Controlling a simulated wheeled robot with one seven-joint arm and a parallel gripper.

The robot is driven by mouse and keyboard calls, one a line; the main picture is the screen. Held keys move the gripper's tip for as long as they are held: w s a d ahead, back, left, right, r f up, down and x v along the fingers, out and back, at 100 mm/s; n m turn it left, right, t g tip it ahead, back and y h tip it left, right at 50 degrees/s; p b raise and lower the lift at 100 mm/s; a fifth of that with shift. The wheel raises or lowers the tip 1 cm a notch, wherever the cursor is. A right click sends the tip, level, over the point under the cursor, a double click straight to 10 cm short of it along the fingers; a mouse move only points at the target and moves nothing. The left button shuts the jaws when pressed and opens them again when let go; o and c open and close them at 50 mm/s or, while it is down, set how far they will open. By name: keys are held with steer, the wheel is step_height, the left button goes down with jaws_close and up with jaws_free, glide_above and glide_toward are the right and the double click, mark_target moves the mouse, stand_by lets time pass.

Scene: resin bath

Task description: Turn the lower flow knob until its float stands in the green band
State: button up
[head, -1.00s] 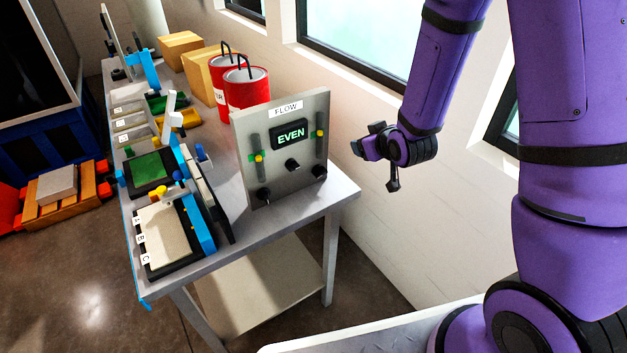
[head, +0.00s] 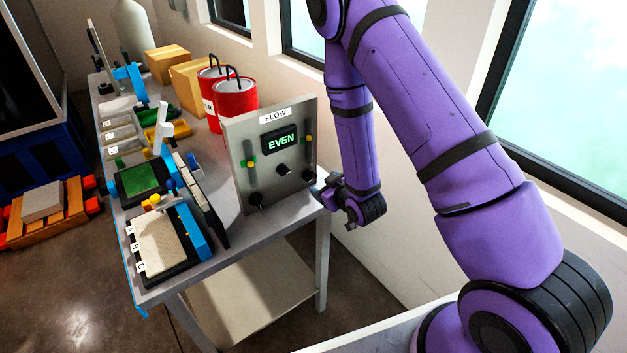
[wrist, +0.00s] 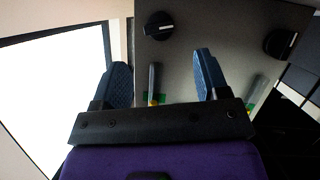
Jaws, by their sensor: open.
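The grey flow panel (head: 236,130) stands on the bench, with a lit display (head: 281,141) reading EVEN. It has a left float tube (head: 248,148), a right float tube (head: 308,147) and three black knobs: lower left (head: 256,200), middle (head: 282,169) and lower right (head: 309,176). Yellow floats show near the green marks; their exact level is too small to tell. My gripper (wrist: 163,70) is open and empty. In the head view it is beside the panel's right edge. In the wrist view two knobs (wrist: 158,25) (wrist: 281,42) lie beyond the fingertips.
Red canisters (head: 235,98) and cardboard boxes (head: 190,85) stand behind the panel. Trays and blue fixtures (head: 194,228) fill the bench to its left. The windowed wall (head: 400,240) runs along the right side, close to my arm.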

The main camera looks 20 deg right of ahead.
mark_target(312, 178)
steer(key=x, duration=0.7)
